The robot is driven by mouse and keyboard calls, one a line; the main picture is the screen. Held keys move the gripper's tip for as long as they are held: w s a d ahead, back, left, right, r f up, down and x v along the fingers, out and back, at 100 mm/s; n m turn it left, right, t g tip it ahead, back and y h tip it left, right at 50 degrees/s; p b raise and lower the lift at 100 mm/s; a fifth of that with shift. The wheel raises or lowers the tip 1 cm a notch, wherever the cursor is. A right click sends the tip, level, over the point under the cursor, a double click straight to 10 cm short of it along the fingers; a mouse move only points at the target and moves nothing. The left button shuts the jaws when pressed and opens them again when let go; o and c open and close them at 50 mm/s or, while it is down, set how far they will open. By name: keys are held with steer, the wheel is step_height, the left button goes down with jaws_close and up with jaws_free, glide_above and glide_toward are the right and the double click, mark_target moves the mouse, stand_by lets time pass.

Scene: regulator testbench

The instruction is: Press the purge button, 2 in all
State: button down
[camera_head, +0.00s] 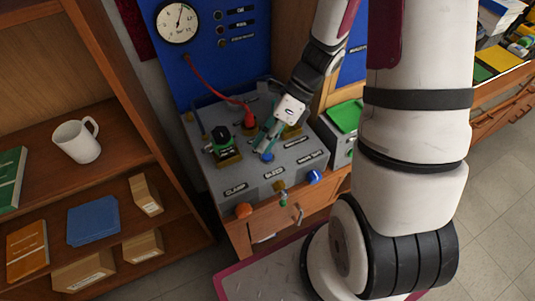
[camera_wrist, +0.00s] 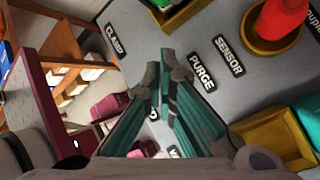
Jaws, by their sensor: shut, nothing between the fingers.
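A blue round button (camera_head: 268,157) sits on the grey bench top, right at my fingertips; it appears to be the purge button. My gripper (camera_head: 265,147) points down at it with its teal fingers together and empty. I cannot tell whether the fingertips touch the button or hover just above it. In the wrist view my gripper (camera_wrist: 161,75) is beside the PURGE label (camera_wrist: 202,73), and the button is hidden behind the fingers.
A shelf with a white mug (camera_head: 75,141) stands left.

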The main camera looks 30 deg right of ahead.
steer(key=shift+r+p, duration=1.35)
steer(key=shift+r, duration=1.2)
steer(key=shift+s+a+n, duration=0.15)
steer(key=shift+s+n, duration=0.05)
steer(key=shift+n, duration=0.1)
steer(key=s+a+n+g+h, duration=0.2)
steer(key=s+n+g+h, duration=0.15)
steer(key=s+n, duration=0.3)
step_height(320, 180, up, 4)
steer(key=n+t+h+p, duration=0.2)
steer(key=n+t+h, duration=0.3)
steer(key=n+h, duration=1.6)
glide_above(264, 155)
steer(key=s, duration=0.1)
steer(key=n+y, duration=0.8)
steer(key=shift+s+d+f, duration=0.15)
steer(key=shift+s+d, duration=0.05)
steer(key=shift+d, duration=0.05)
